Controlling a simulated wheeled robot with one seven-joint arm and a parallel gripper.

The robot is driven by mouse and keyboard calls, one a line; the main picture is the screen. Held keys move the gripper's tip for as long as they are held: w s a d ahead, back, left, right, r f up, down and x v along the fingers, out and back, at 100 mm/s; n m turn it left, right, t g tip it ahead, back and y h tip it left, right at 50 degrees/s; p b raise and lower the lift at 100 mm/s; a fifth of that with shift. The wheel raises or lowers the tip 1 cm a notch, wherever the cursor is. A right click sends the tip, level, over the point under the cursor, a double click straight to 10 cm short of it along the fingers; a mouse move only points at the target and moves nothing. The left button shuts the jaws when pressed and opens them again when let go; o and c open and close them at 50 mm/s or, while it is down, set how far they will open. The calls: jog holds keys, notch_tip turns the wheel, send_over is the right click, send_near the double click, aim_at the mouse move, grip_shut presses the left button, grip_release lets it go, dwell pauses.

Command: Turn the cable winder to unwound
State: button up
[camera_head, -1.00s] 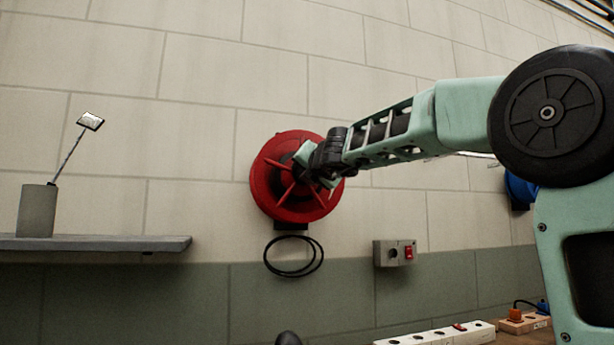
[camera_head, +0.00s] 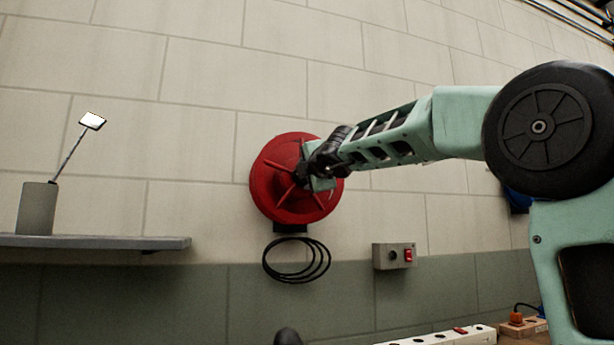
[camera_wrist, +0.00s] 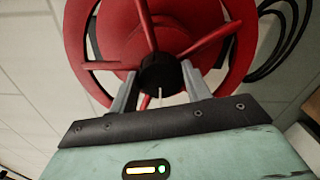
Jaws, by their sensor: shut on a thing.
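The red cable winder (camera_head: 275,205) is mounted on the wall at the middle of the head view, with red spokes and a black loop of cable (camera_head: 296,262) hanging below it. My gripper (camera_head: 312,178) reaches it from the right and covers part of its face. In the wrist view the winder (camera_wrist: 105,35) fills the top, and my gripper (camera_wrist: 160,85) has its two grey fingers on either side of the dark central hub (camera_wrist: 161,72), shut on it. The cable (camera_wrist: 280,40) shows at the upper right there.
A grey switch box (camera_head: 394,256) with a red switch is on the wall right of the cable. A grey shelf (camera_head: 95,242) with a cup and an angled mirror is at the left.

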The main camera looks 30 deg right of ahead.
dwell(0.4)
jog(key=o, duration=1)
jog(key=shift+f, duration=0.1)
jog(key=b+v, duration=0.5)
jog(key=v, duration=0.7)
jog(key=shift+s+f, duration=0.2)
jog(key=b+v, duration=0.1)
jog(key=b, duration=0.1)
jog(key=b+v, duration=0.4)
jog(key=b, duration=0.1)
jog(key=shift+r, duration=0.35)
